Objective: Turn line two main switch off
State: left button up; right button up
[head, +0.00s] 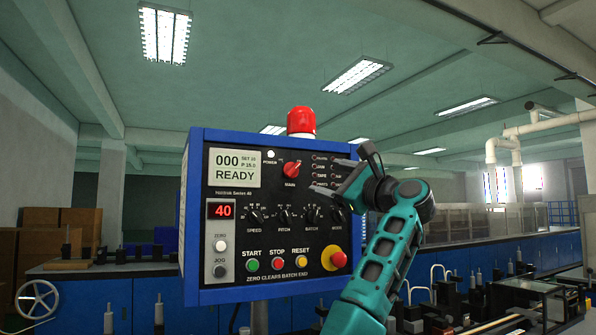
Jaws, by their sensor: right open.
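The red rotary main switch (292,170) sits at the upper middle of a black-faced control panel (235,283) with a blue frame, above the label MAIN. Its handle looks slanted, but its exact setting is too small to tell. A pale POWER lamp (270,154) is left of the switch. My right gripper (326,177) is open and empty, just right of the switch, in front of the panel's upper right part. It appears apart from the switch and partly hides the indicator lamps there. My left gripper is out of view.
The panel display (234,168) reads 000 READY. Below are several black knobs, START (252,265), STOP (277,264) and RESET (301,262) buttons, and a red emergency button (338,259). A red beacon (301,121) stands on top. Blue benches with machinery lie behind.

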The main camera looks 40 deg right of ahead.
aim_at(295, 170)
jog(key=p+x, duration=0.2)
jog(key=x, duration=0.8)
jog(key=shift+w, duration=0.2)
jog(key=c, duration=1)
